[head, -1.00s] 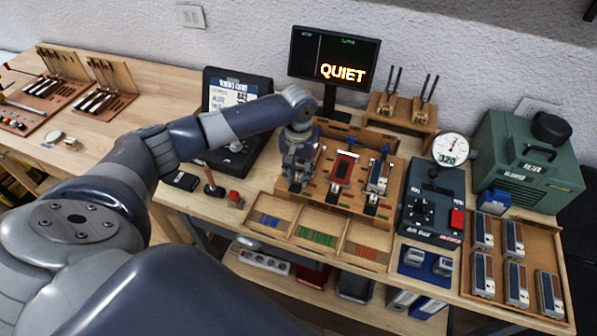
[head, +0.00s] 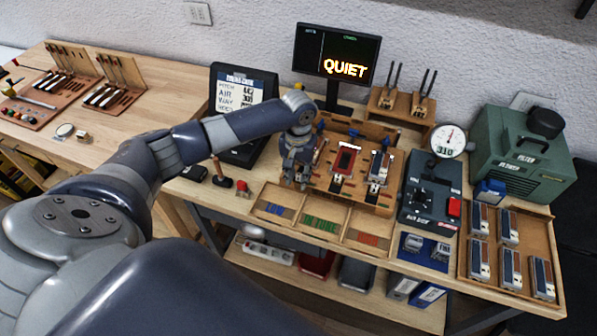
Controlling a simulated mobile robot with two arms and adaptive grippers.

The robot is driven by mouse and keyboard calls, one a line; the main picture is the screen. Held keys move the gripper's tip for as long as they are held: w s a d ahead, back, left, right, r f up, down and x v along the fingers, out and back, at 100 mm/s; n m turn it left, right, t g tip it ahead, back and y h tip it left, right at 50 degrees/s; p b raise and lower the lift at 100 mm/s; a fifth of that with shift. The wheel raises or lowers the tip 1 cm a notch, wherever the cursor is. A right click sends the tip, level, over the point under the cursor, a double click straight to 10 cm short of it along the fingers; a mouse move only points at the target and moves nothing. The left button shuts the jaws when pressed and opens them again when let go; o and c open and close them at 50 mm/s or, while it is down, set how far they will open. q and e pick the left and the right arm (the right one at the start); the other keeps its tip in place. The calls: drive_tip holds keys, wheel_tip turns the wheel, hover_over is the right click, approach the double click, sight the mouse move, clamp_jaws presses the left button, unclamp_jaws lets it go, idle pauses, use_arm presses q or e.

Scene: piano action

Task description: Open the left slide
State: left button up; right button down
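A wooden fixture (head: 385,208) stands in the middle of the bench and holds three units side by side. The middle unit (head: 344,160) has a red frame, and the right unit (head: 379,168) is blue and silver. My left gripper (head: 292,180) points down over the left end of the fixture. It covers most of the left unit (head: 320,151), and the left slide cannot be made out behind it. I cannot tell whether its fingers are apart or touch anything. My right gripper is not in view.
A three-bay sorting tray (head: 318,223) lies in front of the fixture. A grey gauge box (head: 428,205) stands to its right, beside a wooden tray (head: 509,285) with several units. A monitor (head: 335,55) reading QUIET stands behind. A small red-topped item (head: 242,187) sits left of the sorting tray.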

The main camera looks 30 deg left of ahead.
use_arm(q)
drive_tip(key=shift+w+r, duration=0.1)
drive_tip(key=shift+w, duration=0.05)
drive_tip(key=shift+a, duration=0.1)
drive_tip(key=shift+w+r, duration=0.1)
drive_tip(key=shift+r, duration=0.15)
wheel_tip(320, 180, up, 11)
drive_tip(key=shift+r, duration=0.2)
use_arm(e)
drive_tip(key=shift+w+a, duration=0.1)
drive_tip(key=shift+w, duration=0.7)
